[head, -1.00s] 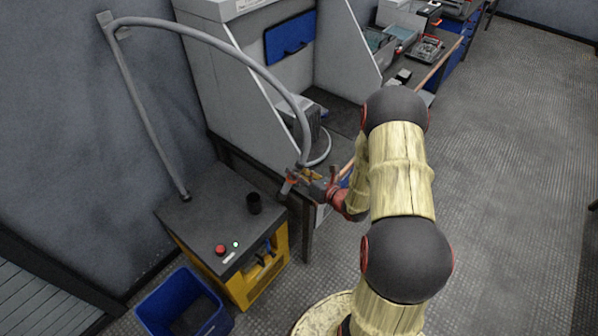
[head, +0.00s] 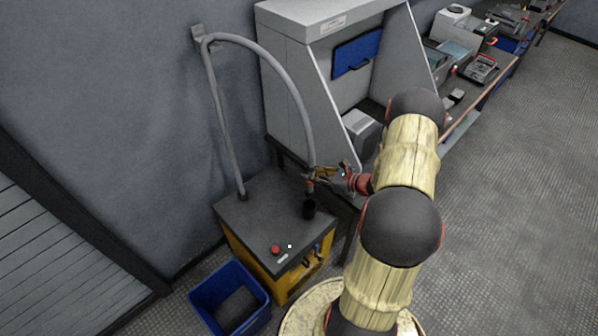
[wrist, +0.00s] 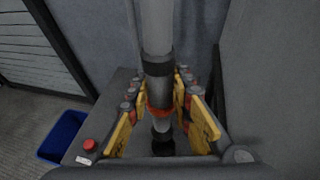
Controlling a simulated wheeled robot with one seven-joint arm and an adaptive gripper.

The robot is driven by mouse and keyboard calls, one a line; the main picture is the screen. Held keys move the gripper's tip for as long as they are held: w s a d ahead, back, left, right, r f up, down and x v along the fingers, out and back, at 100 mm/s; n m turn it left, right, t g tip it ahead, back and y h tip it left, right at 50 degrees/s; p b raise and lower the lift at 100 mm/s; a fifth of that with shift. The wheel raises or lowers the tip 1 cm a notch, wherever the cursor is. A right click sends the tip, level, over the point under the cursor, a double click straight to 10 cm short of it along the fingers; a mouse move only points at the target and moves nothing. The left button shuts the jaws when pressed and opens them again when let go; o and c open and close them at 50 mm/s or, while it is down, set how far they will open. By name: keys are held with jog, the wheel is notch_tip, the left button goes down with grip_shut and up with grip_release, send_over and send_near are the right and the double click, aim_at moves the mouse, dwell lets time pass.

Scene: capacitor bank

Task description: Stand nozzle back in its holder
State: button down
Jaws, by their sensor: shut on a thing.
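The nozzle (head: 309,186) hangs upright at the end of a grey hose (head: 285,75). It also shows in the wrist view, as a grey tube (wrist: 161,126) below a black collar and an orange-red ring. My gripper (head: 316,176) is shut on the nozzle, with its yellow fingers (wrist: 159,112) on both sides of it. The holder (head: 309,210) is a black cup on the dark top of the yellow cabinet. It shows in the wrist view (wrist: 164,147) beneath the nozzle. The nozzle's lower end is just over the cup; I cannot tell whether it touches the rim.
The cabinet top (head: 258,208) carries a red button (head: 275,250) and the hose's other end. A blue bin (head: 229,299) stands on the floor in front. A grey hooded booth (head: 290,95) stands right behind the cabinet.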

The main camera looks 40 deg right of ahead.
aim_at(313, 194)
jog(key=shift+f, duration=0.1)
jog(key=shift+f+b, duration=4.4)
jog(key=shift+f, duration=1.75)
jog(key=c, duration=1.5)
grip_release()
jog(key=shift+c, duration=0.2)
jog(key=shift+o, duration=0.2)
jog(key=v, duration=1.2)
jog(key=shift+d, duration=0.1)
